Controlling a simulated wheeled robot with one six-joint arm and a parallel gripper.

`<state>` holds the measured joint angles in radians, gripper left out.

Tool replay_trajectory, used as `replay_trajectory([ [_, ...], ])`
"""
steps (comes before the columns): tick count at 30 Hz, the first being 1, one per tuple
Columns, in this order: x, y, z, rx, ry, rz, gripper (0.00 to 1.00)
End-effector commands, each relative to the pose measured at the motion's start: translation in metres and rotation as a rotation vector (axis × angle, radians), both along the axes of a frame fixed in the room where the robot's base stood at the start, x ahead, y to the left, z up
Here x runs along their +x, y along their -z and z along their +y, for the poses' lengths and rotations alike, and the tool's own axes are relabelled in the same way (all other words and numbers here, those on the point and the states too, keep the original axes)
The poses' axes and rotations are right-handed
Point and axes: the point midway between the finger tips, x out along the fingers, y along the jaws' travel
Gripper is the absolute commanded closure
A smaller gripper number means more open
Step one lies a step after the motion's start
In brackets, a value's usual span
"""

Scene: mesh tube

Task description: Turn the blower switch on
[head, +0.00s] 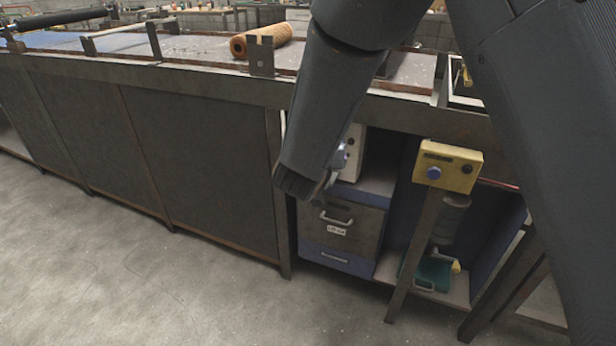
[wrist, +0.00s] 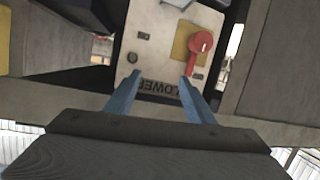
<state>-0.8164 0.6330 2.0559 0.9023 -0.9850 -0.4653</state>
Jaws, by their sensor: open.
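The blower box is a pale panel (wrist: 155,35) in the wrist view, lettered "BLOWER" upside down, with part of the word hidden by a finger. Its switch is a red rotary handle (wrist: 201,41) on a yellow plate (wrist: 184,48), right of centre. In the head view, the box (head: 356,143) shows as a white edge behind my arm, and its switch is hidden. My gripper (wrist: 161,78) is open, its two blue fingers spread over the lower part of the panel. The right fingertip is just below the red handle; I cannot tell if they touch. Nothing is between the fingers.
A yellow control box (head: 449,166) with a blue knob stands on a post to the right. Drawers (head: 345,225) are below the blower box. The long workbench (head: 180,85) carries a rolled orange mesh tube (head: 262,40). The floor (head: 150,280) in front is clear.

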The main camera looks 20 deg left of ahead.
Motion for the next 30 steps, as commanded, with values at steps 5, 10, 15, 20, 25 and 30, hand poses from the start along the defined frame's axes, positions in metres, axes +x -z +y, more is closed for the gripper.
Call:
replay_trajectory([
  [5, -0.013, 0.054, 0.042, -0.051, 0.047, -0.129, 0.51],
  [10, -0.031, 0.081, 0.063, -0.096, 0.097, -0.221, 0.51],
  [15, -0.043, 0.091, 0.071, -0.121, 0.124, -0.267, 0.51],
  [20, -0.035, 0.091, 0.071, -0.123, 0.132, -0.276, 0.51],
  [25, -0.010, 0.091, 0.069, -0.123, 0.133, -0.275, 0.51],
  [30, 0.015, 0.091, 0.067, -0.123, 0.133, -0.274, 0.51],
])
